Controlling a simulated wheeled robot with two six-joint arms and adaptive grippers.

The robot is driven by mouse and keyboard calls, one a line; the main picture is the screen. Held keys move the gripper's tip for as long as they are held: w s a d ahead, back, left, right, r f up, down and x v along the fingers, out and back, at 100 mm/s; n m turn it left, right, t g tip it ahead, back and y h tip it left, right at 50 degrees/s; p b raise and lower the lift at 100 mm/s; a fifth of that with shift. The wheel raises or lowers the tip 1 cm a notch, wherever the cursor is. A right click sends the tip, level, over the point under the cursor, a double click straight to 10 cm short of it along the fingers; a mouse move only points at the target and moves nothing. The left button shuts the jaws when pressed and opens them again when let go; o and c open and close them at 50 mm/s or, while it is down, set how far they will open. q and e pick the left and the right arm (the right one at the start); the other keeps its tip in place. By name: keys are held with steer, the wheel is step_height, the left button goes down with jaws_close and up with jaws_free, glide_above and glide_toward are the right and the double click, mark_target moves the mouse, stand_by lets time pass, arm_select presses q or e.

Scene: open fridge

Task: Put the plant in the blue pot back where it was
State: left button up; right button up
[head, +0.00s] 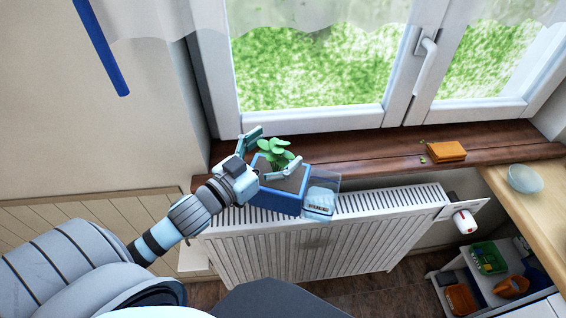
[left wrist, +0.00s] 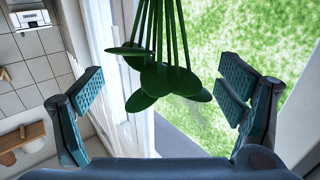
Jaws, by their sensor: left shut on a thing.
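The green leafy plant (head: 274,154) stands upright in a box-shaped blue pot (head: 275,199) with dark soil. My left gripper (head: 268,156) has its fingers around the plant at the pot's top and is shut on the potted plant. The pot shows in front of the sill edge, over the radiator top; I cannot tell whether it touches either. In the left wrist view, the plant (left wrist: 170,85) hangs upside down between the finger pads, and the pot is out of frame. My right gripper is not in view.
The brown windowsill (head: 385,150) has bare room between the pot and an orange block (head: 446,151). A translucent pale-blue box (head: 320,200) is right beside the pot. The white radiator (head: 320,240) stands below. A pale bowl (head: 525,178) is on the right counter.

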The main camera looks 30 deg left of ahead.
arm_select(q)
steer(key=w+a+r+n+y+p, duration=0.1)
steer(key=w+a+r+n+y, duration=0.1)
steer(key=a, duration=0.4)
steer(key=w+a+r+n+y+p, duration=0.1)
steer(key=w+a+r+n+y, duration=0.2)
steer(key=a+y, duration=0.3)
steer(key=shift+w+a+r+n+y+p, duration=0.2)
steer(key=shift+a+r+n+y+p, duration=0.1)
steer(key=shift+a+r+y+p, duration=0.25)
steer(key=shift+s+d+r+h, duration=0.1)
steer(key=shift+h, duration=0.25)
